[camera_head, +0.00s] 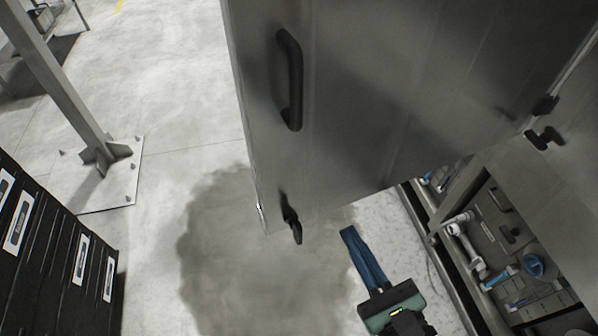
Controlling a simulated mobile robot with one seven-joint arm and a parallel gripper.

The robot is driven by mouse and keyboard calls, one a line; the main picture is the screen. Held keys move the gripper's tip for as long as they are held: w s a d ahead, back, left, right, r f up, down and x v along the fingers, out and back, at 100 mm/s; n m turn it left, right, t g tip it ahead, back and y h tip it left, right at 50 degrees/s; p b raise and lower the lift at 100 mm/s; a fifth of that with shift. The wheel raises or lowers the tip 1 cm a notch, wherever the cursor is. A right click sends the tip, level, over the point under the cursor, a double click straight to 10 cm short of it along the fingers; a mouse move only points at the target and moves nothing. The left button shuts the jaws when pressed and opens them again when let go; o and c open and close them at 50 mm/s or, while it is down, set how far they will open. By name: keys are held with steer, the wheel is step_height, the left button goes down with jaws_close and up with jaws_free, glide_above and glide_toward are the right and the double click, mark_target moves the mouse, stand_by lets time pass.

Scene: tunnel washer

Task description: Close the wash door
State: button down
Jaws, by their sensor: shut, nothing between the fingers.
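The wash door (400,95) is a large grey metal panel across the top and middle of the view. It stands swung out over the floor, with black hinge-like fittings (541,137) at its right. A black bar handle (290,80) sits near its left edge, and a small black latch (292,220) is near its lower left corner. My gripper (349,233) has blue fingers and a dark green body. It is shut and empty, appearing just below the door's lower edge, right of the latch. I cannot tell whether it touches the door.
At the right, an open machine bay holds a white pipe (466,245) and a blue fitting (533,264). A dark rack with labels (45,250) stands at the lower left. A steel post (62,85) is bolted at the upper left. The wet-stained floor (230,270) between is clear.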

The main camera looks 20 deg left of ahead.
mark_target(305, 172)
steer(key=shift+m+y, duration=0.4)
steer(key=shift+m, duration=0.5)
steer(key=p+x, duration=0.1)
steer(key=x, duration=0.2)
steer(key=p+x, duration=0.1)
steer(key=x, duration=0.3)
steer(key=p+x, duration=0.1)
steer(key=x, duration=0.3)
steer(key=shift+s+a+f, duration=0.2)
steer(key=shift+a, duration=0.3)
steer(key=shift+w+a+f, duration=0.1)
steer(key=shift+w+a, duration=0.3)
steer(key=shift+w, duration=0.05)
